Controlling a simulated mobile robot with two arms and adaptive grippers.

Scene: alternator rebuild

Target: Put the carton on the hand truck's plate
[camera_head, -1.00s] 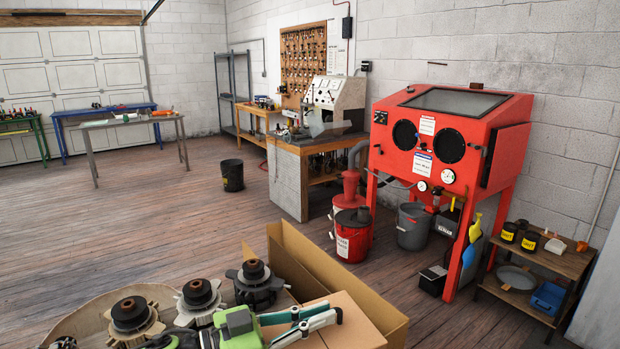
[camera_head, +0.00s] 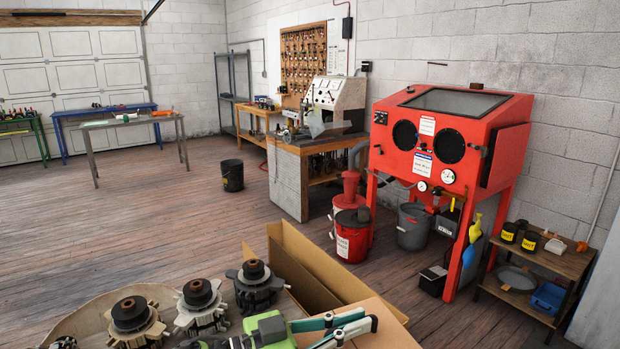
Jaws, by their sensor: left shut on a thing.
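A brown cardboard carton (camera_head: 387,314) shows at the bottom edge, mostly cut off by the frame. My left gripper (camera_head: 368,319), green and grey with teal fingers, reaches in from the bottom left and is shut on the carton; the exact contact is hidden. The carton is in front of the tan walls of a larger open cardboard box (camera_head: 325,268). I cannot tell whether it is clear of that box. The hand truck and its plate are not in view. My right gripper is not in view.
A red blasting cabinet (camera_head: 445,140), a red bucket (camera_head: 353,240) and a low shelf (camera_head: 535,268) stand at right. The wooden floor (camera_head: 130,225) at left is largely open.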

